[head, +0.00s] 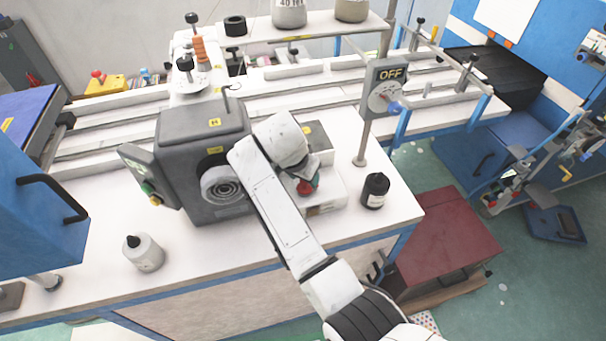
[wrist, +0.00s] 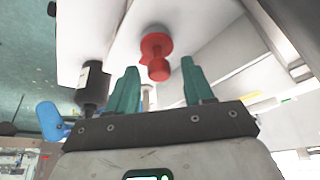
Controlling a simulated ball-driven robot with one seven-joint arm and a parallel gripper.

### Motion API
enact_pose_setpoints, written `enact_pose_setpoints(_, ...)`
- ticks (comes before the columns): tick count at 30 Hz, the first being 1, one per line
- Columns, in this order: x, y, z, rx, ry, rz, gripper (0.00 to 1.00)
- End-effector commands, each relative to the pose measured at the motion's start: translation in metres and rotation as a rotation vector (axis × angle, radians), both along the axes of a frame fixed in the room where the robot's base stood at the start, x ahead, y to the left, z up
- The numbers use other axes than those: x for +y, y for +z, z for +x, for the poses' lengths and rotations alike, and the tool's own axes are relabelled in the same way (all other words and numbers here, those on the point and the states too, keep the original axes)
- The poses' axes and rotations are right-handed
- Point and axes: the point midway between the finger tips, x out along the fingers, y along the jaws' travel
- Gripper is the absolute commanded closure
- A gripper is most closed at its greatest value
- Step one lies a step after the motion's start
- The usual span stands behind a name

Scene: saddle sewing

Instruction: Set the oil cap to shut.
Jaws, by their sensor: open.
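A red cap-like part (head: 306,187), which I take for the oil cap, sits on the white base of the grey machine (head: 200,140). My arm partly covers it in the head view. In the wrist view the red cap (wrist: 156,50) shows a round disc with a narrower knob, against a white surface. My gripper (wrist: 158,78) has two teal fingers spread apart, one on each side of the red knob. I see no clear contact. In the head view my fingers are mostly hidden by the wrist. I cannot tell whether the cap is open or shut.
A black bottle (head: 375,191) stands to the right of the cap; it also shows in the wrist view (wrist: 93,85). A white bottle (head: 143,253) stands at the left front. A post with an OFF dial (head: 384,95) rises behind.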

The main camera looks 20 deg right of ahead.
Motion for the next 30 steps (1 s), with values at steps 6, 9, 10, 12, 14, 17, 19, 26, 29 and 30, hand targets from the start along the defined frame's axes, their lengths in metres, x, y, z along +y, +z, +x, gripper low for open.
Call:
enact_pose_setpoints(6,0.004,0.011,-0.002,-0.003,0.0,0.0,0.48)
enact_pose_setpoints(9,0.008,0.025,-0.007,-0.005,0.0,0.001,0.48)
enact_pose_setpoints(10,0.01,0.031,-0.008,-0.006,0.001,0.001,0.48)
enact_pose_setpoints(12,0.014,0.043,-0.012,-0.005,0.002,0.002,0.48)
enact_pose_setpoints(14,0.017,0.054,-0.015,-0.003,0.002,0.002,0.48)
enact_pose_setpoints(17,0.022,0.071,-0.02,-0.004,0.001,0.001,0.48)
enact_pose_setpoints(19,0.025,0.081,-0.023,-0.003,0.001,0.0,0.48)
enact_pose_setpoints(26,0.03,0.098,-0.028,-0.001,0.0,0.001,0.48)
enact_pose_setpoints(29,0.03,0.1,-0.029,0.001,0.0,0.001,0.48)
enact_pose_setpoints(30,0.03,0.1,-0.029,0.001,0.0,0.001,0.48)
